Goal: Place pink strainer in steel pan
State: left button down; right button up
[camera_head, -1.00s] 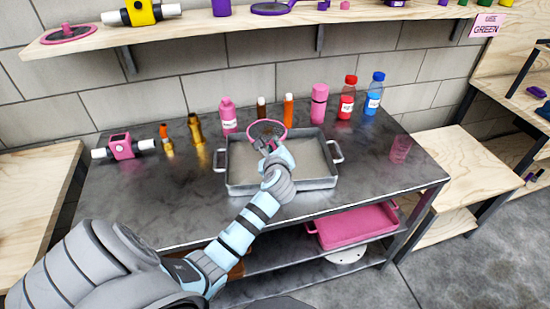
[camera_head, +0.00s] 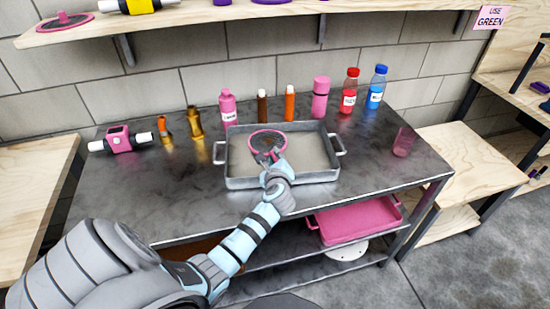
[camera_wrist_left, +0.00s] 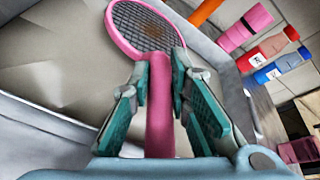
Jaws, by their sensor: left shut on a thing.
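The pink strainer (camera_head: 267,133) has a round pink rim and dark mesh. It also shows in the left wrist view (camera_wrist_left: 145,27), with its pink handle running between my fingers. My left gripper (camera_head: 270,160) is shut on that handle; in the left wrist view the gripper (camera_wrist_left: 160,100) has one finger on each side of it. The steel pan (camera_head: 332,160) is a grey rectangular tray with two side handles on the dark table. The strainer's head is over the pan's inside; whether it touches the pan floor I cannot tell. My right gripper is not in view.
Behind the pan stand a pink bottle (camera_head: 228,108), an orange bottle (camera_head: 289,104), a red bottle (camera_head: 349,92) and a blue bottle (camera_head: 376,88). A pink clear cup (camera_head: 403,142) is at the right. A pink tray (camera_head: 355,220) lies on the lower shelf. The table's front left is clear.

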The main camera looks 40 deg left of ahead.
pick_arm(q)
jog(key=c, duration=1.5)
grip_release()
jog(key=shift+r, duration=0.1)
jog(key=shift+s+d+r+p, duration=0.95)
jog(key=shift+s+d+r, duration=0.1)
jog(key=shift+s, duration=0.05)
jog(key=p+v, duration=0.1)
jog(key=v, duration=0.7)
jog(key=shift+s+d+r, duration=0.1)
jog(key=shift+s+d, duration=0.15)
jog(key=shift+s, duration=0.1)
